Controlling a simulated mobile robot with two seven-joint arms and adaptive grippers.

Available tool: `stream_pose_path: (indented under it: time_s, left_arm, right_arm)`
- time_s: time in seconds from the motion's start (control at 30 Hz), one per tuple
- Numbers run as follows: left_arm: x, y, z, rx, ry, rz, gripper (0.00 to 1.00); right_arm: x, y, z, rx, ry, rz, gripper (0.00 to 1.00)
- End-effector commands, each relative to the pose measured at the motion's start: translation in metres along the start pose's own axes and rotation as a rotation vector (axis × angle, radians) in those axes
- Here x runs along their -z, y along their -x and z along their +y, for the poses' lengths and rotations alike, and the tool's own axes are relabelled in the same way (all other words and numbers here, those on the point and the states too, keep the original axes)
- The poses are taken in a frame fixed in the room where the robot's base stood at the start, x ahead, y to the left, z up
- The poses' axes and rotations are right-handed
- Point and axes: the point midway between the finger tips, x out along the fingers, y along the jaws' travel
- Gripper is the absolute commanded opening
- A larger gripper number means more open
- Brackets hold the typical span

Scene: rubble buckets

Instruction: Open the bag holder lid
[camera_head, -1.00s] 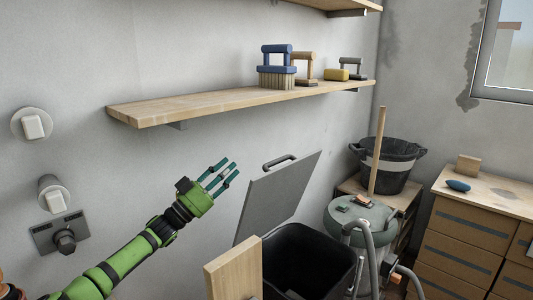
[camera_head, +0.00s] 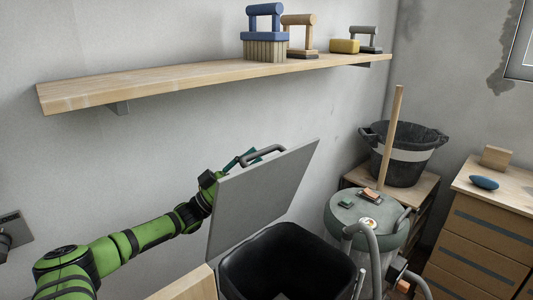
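The bag holder's grey lid (camera_head: 258,200) stands raised and tilted above the black bin (camera_head: 285,262), leaving the bin's mouth uncovered. A dark handle (camera_head: 263,154) sits at the lid's top edge. My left gripper (camera_head: 240,159) is behind the lid, with its teal fingers close to the handle. The lid hides much of the gripper, so I cannot tell whether it is open or shut, or whether it touches the handle. My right gripper is not in view.
A wooden shelf (camera_head: 180,82) holding a blue brush (camera_head: 265,35) and other tools runs above the lid. To the right stand a grey-green vacuum drum (camera_head: 365,225), a black bucket (camera_head: 405,155) and wooden drawers (camera_head: 475,235). A wooden board (camera_head: 190,287) stands at the bin's left.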

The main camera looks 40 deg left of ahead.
Motion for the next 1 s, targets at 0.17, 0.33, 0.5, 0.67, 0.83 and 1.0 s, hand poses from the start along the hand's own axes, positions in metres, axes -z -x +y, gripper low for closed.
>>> stream_pose_path:
  time_s: [0.17, 0.33, 0.5, 0.67, 0.83, 1.0]
  left_arm:
    - [0.001, -0.024, -0.001, 0.002, 0.001, 0.003, 0.35]
    - [0.0, -0.034, 0.0, 0.001, 0.001, 0.0, 0.35]
    - [-0.001, -0.035, 0.0, 0.0, 0.002, -0.002, 0.35]
    - [-0.001, -0.035, 0.0, 0.0, 0.002, -0.002, 0.19]
    - [0.0, -0.035, 0.0, 0.0, 0.001, -0.002, 0.0]
    - [-0.005, -0.036, 0.001, 0.008, 0.005, 0.0, 0.0]
  right_arm:
    - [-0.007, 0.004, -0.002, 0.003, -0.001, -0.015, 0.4]
    - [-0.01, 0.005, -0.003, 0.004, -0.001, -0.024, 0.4]
    - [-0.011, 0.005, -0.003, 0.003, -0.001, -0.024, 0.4]
    - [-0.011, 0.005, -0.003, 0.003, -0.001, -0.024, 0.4]
    - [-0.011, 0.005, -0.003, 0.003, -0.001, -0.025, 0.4]
    - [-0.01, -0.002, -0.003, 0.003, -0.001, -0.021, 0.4]
